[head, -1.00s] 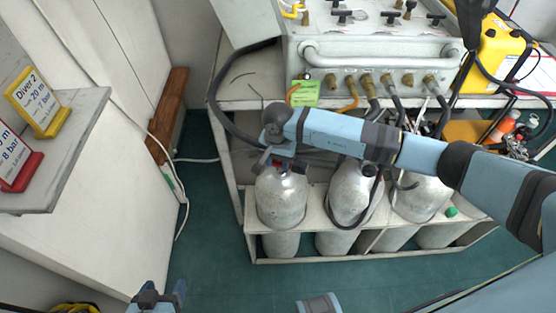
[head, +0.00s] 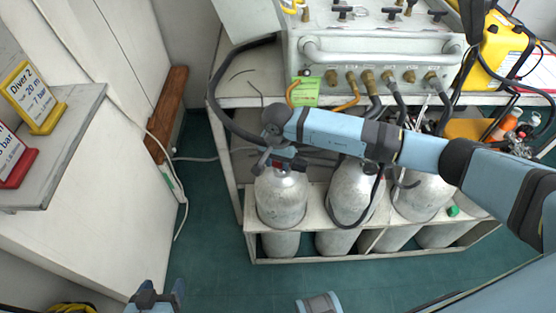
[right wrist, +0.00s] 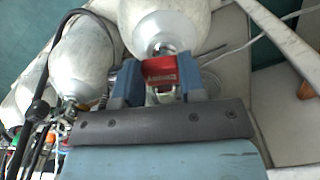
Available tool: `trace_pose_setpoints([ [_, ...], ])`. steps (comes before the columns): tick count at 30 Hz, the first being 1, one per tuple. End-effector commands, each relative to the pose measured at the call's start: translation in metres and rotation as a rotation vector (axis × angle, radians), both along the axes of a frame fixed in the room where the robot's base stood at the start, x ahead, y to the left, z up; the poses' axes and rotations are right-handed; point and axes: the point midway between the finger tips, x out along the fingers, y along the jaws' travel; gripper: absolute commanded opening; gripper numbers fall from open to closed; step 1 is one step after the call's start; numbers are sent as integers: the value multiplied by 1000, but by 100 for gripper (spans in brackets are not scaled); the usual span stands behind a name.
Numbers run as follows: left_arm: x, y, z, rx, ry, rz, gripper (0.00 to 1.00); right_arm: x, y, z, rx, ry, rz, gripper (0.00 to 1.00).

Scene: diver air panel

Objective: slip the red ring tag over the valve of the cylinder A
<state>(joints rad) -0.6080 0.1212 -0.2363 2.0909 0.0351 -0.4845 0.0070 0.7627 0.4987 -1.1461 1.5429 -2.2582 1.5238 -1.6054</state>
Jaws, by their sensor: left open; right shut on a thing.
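My right gripper (head: 272,165) is shut on the red ring tag (right wrist: 161,70), which shows between its two fingers in the right wrist view with pale lettering on it. It is right at the top of the leftmost grey cylinder (head: 281,200), whose neck and shoulder (right wrist: 165,25) show just beyond the tag. No letter A is readable on this cylinder. The arm and gripper largely hide its valve, and I cannot tell whether the ring is around the valve or only beside it. My left gripper (head: 160,292) is open and empty at the bottom left, over the floor.
A dark hose (head: 222,113) loops left of the rack. The air panel (head: 375,55) with its fittings is above. Green floor is clear in front.

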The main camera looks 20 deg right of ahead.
Motion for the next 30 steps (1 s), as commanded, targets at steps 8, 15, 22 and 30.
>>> trace_pose_setpoints([
  [8,0,0,-2,1,3,0,70,0,0,-1,0,0,0,14],
  [15,0,0,-5,0,-1,0,70,0,0,-2,1,-1,0,14],
  [22,1,0,-4,-1,-2,0,70,0,0,-1,1,-1,0,14],
  [30,-1,1,-22,8,23,0,70,1,0,-3,1,-1,0,14],
])
